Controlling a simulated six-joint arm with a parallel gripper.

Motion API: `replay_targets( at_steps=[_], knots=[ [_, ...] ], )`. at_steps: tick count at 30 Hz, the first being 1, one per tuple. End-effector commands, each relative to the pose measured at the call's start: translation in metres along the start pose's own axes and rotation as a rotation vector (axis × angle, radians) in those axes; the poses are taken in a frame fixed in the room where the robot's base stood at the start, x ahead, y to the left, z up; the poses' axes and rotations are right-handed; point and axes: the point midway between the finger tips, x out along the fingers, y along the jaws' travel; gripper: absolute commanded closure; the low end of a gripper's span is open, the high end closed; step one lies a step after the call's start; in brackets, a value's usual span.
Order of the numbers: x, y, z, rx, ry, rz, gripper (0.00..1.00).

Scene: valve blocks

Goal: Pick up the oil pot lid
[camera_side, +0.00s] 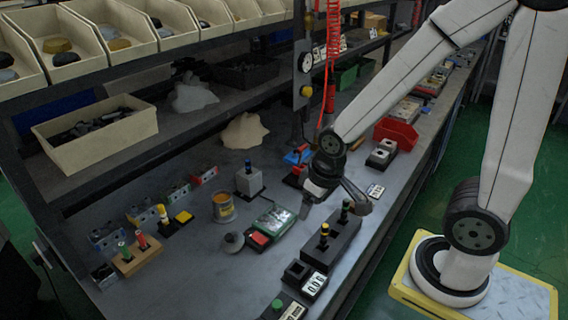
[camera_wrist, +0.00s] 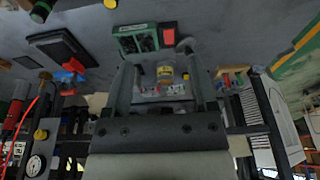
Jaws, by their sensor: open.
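A small dark-grey domed piece (camera_side: 232,241), which looks like the oil pot lid, sits on the grey bench beside an orange and yellow pot (camera_side: 222,207). A grey rounded piece (camera_wrist: 187,45) in the wrist view appears to be the same lid, and the pot (camera_wrist: 165,74) shows between the fingers. My gripper (camera_side: 334,208) is open and empty, above the bench to the right of the lid and apart from it. Its two fingers (camera_wrist: 161,68) show in the wrist view.
A green tray with a red block (camera_side: 270,222) lies between the lid and my gripper. A dark valve block (camera_side: 331,243) with upright knobs stands just below my gripper. Shelves with bins (camera_side: 96,132) border the back.

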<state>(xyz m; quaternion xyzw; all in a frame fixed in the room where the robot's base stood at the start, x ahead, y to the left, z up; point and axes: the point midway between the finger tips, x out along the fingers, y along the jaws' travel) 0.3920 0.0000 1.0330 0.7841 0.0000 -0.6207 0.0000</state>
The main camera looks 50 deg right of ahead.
Motion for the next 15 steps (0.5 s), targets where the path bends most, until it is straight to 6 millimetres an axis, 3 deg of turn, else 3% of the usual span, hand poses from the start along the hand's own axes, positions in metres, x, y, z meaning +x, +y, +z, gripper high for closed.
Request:
replay_targets(
  at_steps=[8, 15],
  knots=[
    [0.001, 0.000, -0.002, -0.010, -0.001, -0.003, 0.26],
    [0.009, -0.003, -0.015, -0.096, -0.015, -0.025, 0.26]
  ],
)
